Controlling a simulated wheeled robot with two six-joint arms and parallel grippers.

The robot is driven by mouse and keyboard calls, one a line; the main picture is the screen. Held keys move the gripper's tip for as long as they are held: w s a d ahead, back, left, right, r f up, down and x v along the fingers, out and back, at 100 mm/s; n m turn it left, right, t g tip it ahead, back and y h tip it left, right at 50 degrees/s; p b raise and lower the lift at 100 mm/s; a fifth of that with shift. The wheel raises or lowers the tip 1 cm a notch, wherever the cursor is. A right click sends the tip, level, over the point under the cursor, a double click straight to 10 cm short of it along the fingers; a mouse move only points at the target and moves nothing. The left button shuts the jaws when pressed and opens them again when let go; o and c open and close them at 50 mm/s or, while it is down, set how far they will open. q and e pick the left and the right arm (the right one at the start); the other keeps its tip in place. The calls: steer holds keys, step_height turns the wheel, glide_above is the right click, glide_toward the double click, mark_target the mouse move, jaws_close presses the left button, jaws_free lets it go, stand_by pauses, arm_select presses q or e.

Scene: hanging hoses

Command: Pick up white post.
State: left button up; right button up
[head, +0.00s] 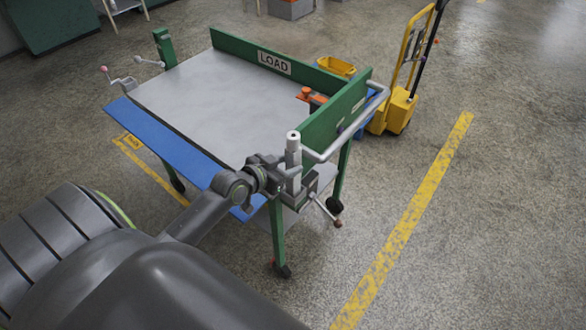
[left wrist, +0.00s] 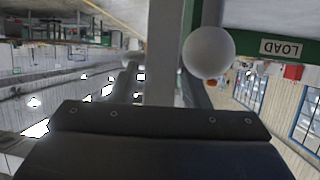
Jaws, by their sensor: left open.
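The white post (head: 293,152), a light upright cylinder with a dark hole in its top, stands at the near right corner of the green cart. My left gripper (head: 284,178) is open at the post, low on its side, with the jaws close to it. I cannot tell whether they touch it. The post's lower part is partly hidden by the gripper and by a grey clamp (head: 305,189). In the left wrist view, a pale upright bar (left wrist: 160,50) fills the middle; I cannot tell if it is the post. My right gripper is not in view.
The cart's grey top (head: 200,105) is mostly bare. A green wall marked LOAD (head: 274,62), a pale push rail (head: 345,133) and a clamp handle (head: 325,210) are nearby. A pale ball (left wrist: 208,52) shows in the wrist view. A yellow pallet truck (head: 398,108) stands behind.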

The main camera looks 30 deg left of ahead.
mark_target(289, 164)
arm_select(q)
steer(key=x, duration=0.3)
steer(key=shift+w, duration=0.15)
steer(key=c, duration=0.9)
